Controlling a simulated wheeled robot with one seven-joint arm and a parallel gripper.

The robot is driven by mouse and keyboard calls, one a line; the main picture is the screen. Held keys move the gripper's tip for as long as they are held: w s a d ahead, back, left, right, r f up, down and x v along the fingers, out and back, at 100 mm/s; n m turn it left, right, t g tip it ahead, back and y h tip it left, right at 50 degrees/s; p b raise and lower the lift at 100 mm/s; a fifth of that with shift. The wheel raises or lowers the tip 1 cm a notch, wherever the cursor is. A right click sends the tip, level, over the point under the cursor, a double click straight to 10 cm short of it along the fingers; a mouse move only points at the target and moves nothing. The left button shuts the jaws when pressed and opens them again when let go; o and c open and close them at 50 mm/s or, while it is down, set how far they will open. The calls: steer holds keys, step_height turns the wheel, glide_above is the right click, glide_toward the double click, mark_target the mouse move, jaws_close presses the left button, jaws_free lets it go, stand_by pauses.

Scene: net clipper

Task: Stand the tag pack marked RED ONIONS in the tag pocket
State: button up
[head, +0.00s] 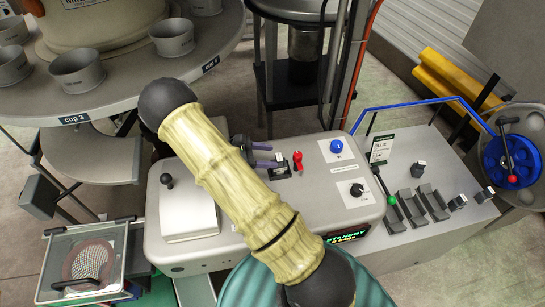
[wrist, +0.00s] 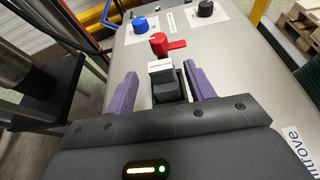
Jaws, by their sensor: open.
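My gripper (wrist: 165,92) has purple fingers, spread apart. In the wrist view a small black block with a white top (wrist: 160,66) sits between and beyond the fingertips, with gaps on both sides. The head view shows the gripper (head: 264,155) beside the same block (head: 281,170) on the grey console, partly behind my arm. Black holders (head: 412,206) stand on the right counter, with small dark, white-topped pieces, one at the back (head: 418,168) and one at the right (head: 487,193). I cannot read RED ONIONS on any piece, nor tell which holder is the tag pocket.
A red switch (wrist: 160,43) stands just beyond the block, with a blue button (wrist: 140,24) and a black knob (wrist: 205,8) farther on. A green-knobbed lever (head: 392,199) and a BLUE card (head: 381,148) stand at the counter's left. A round table (head: 115,100) with cups is at left.

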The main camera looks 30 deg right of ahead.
steer(key=b+v, duration=0.2)
steer(key=v, duration=0.8)
steer(key=shift+s+d, duration=0.1)
steer(key=shift+s, duration=0.05)
steer(key=s+a+r+m+t+y, duration=0.1)
steer(key=s+r+m+t+y, duration=0.2)
steer(key=s+m+y, duration=0.3)
steer(key=s+a+r+m+t+y, duration=0.1)
steer(key=s+r+m+t+y, duration=0.2)
steer(key=s+r+m+y, duration=0.2)
steer(key=s+m+y, duration=0.2)
steer(key=s+m, duration=0.1)
steer(key=s, duration=0.1)
steer(key=shift+s+a+m, duration=0.2)
steer(key=shift+a+m, duration=0.2)
